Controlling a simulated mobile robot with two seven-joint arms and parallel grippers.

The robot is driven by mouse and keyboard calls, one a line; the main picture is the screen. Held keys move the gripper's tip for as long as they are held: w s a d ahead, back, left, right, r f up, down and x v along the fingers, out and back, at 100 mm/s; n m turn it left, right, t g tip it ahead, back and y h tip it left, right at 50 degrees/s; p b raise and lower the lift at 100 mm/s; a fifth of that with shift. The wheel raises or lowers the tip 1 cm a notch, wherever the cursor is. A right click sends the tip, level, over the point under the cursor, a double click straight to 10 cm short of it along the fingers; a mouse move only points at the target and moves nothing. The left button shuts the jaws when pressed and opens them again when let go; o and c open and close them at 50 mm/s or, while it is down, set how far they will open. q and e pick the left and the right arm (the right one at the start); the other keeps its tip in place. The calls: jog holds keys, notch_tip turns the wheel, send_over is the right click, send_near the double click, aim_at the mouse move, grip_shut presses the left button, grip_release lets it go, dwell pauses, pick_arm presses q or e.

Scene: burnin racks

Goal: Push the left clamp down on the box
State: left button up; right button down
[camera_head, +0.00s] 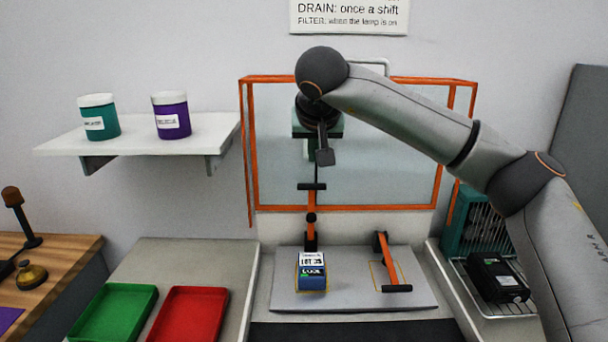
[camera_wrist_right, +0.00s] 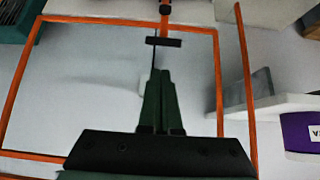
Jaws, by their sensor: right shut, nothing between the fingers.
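The left clamp (camera_head: 311,222) stands upright behind the box, its orange lever raised and topped by a black crossbar. The blue box (camera_head: 311,280), with a white label on top, sits on the grey plate in front of that clamp. The right clamp (camera_head: 390,262) is folded down over a bare spot, its black bar low at the front. My right gripper (camera_head: 325,157) is shut and empty, above the left clamp's crossbar. In the right wrist view its fingers (camera_wrist_right: 160,82) point toward the left clamp's black bar (camera_wrist_right: 163,42), apparently apart from it. My left gripper is not in view.
An orange-framed panel (camera_head: 345,208) stands behind the clamps. A shelf (camera_head: 140,140) with teal and purple jars is at left. Green (camera_head: 112,312) and red trays (camera_head: 187,315) lie front left. A black device (camera_head: 495,277) sits on a rack at right.

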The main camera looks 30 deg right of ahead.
jog(key=shift+d, duration=0.1)
jog(key=p+x, duration=0.1)
jog(key=x, duration=0.9)
jog(key=shift+f, duration=0.1)
jog(key=shift+s, duration=0.1)
